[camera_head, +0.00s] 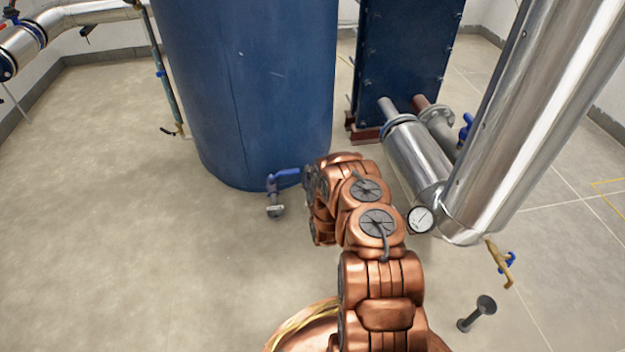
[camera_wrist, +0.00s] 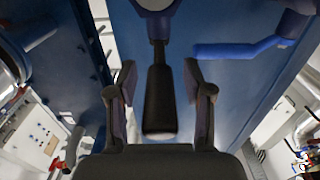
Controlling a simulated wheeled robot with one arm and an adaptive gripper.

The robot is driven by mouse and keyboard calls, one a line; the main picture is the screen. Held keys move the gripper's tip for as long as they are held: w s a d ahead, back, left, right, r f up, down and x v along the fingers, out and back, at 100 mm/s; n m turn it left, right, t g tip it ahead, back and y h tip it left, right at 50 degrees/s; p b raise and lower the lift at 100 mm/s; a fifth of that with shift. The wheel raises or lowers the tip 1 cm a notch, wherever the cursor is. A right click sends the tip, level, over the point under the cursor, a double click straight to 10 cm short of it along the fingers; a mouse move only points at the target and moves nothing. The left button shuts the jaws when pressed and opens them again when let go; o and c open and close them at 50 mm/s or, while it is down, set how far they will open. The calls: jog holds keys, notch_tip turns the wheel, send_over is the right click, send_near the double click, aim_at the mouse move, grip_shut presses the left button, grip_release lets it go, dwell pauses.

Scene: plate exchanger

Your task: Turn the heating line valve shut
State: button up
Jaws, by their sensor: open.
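In the wrist view, a black lever handle (camera_wrist: 161,95) hangs from a blue fitting (camera_wrist: 155,4) at the top edge. My gripper (camera_wrist: 160,72) is open, with one finger on each side of the black handle and a visible gap on both sides. The frames do not label which valve is the heating line one. A blue lever or bar (camera_wrist: 240,48) shows to the right of the fingers. In the head view, a small valve with a blue handle (camera_head: 284,177) is at the foot of the blue tank, beside the end of my arm. My gripper is mostly hidden there by my arm.
The blue tank (camera_head: 245,80) stands just beyond my arm. A blue plate exchanger (camera_head: 405,55) and thick silver pipes (camera_head: 520,110) are to the right, with a round gauge (camera_head: 421,219) and a yellow valve (camera_head: 498,262). Floor (camera_head: 110,220) at left is clear.

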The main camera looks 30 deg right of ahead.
grip_shut()
jog(key=shift+d, duration=0.2)
dwell(0.6)
